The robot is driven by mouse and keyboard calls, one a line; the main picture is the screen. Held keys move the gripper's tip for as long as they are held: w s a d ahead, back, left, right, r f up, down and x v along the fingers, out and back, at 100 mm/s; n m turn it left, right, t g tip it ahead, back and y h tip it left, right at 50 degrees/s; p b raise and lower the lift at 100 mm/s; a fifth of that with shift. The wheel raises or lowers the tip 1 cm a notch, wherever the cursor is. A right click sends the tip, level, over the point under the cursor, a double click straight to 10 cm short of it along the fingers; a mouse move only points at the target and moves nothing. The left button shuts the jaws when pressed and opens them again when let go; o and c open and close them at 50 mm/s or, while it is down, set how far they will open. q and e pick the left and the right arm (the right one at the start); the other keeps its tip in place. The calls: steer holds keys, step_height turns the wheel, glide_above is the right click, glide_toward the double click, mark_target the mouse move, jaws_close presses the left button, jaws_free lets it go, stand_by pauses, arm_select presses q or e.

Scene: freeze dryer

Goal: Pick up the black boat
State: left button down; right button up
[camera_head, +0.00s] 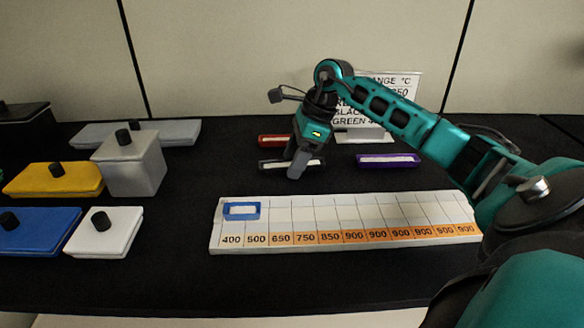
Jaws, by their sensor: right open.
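The black boat (272,168) is a small dark tray with pale contents, lying on the black table behind the numbered board. My right gripper (297,172) is over its middle and right part and hides some of it. The gripper points down and is open. I cannot tell whether its fingers touch the boat. My left gripper does not show.
A red boat (273,140) lies just behind, and a purple boat (388,160) lies to the right. A blue boat (241,211) sits on the numbered board (345,238). Lidded boxes, such as the grey one (130,168), stand at left. A sign (395,87) stands behind my arm.

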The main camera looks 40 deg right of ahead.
steer(key=shift+c, duration=0.4)
jaws_close()
stand_by(0.4)
